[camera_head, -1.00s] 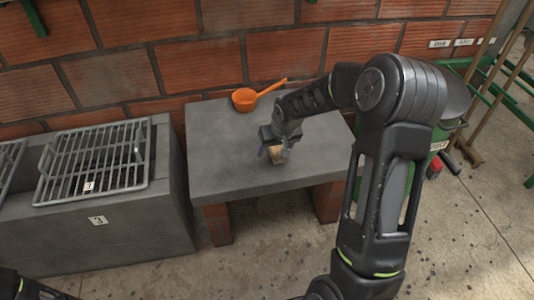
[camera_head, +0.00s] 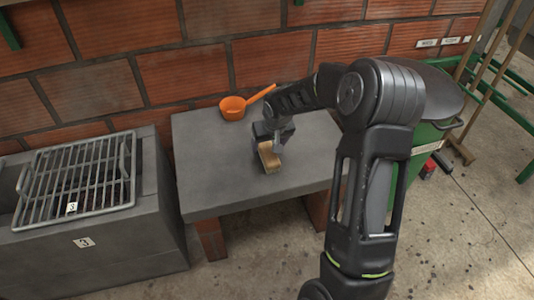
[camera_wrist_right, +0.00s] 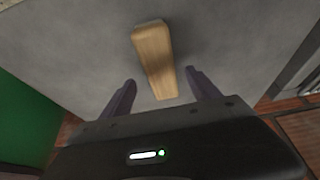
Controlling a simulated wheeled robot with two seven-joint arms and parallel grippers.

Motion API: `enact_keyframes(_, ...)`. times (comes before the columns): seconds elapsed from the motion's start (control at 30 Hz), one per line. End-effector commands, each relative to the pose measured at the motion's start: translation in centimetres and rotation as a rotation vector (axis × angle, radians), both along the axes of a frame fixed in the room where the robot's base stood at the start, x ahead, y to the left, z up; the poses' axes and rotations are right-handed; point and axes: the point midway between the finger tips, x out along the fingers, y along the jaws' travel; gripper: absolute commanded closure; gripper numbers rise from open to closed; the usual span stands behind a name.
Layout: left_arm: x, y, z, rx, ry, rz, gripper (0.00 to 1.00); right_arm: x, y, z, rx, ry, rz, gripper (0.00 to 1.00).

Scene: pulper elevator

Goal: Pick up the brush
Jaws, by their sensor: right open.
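The brush (camera_head: 269,157) is a small light-wood block on the grey table (camera_head: 205,190). In the right wrist view the brush (camera_wrist_right: 155,58) lies lengthwise, its near end close to the gap between the fingers. My right gripper (camera_head: 267,146) is over the table at the brush's far end. In the wrist view the right gripper's two fingers (camera_wrist_right: 160,95) are apart, one on each side of the brush's near end, with space on both sides. Whether the fingers are at the brush's height is unclear. My left gripper is not in view.
An orange ladle (camera_head: 234,107) lies at the table's back edge by the brick wall (camera_head: 180,88). A grill grate (camera_head: 75,178) on a concrete block stands left. A green bin (camera_head: 428,135) stands right of the table. The table's front left is clear.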

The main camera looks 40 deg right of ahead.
Motion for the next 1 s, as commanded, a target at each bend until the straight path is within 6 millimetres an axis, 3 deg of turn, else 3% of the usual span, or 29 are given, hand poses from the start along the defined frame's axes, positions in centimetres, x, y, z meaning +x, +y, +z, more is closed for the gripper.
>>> enact_keyframes(0.17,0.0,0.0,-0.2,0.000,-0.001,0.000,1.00,0.0,0.0,-0.3,0.000,0.001,0.000,0.29)
enact_keyframes(0.53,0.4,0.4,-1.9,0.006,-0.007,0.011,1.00,1.5,-0.4,-4.8,0.000,0.001,0.000,0.29)
enact_keyframes(1.0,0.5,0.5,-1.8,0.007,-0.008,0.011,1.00,1.6,-0.4,-4.9,0.001,0.000,0.000,0.29)
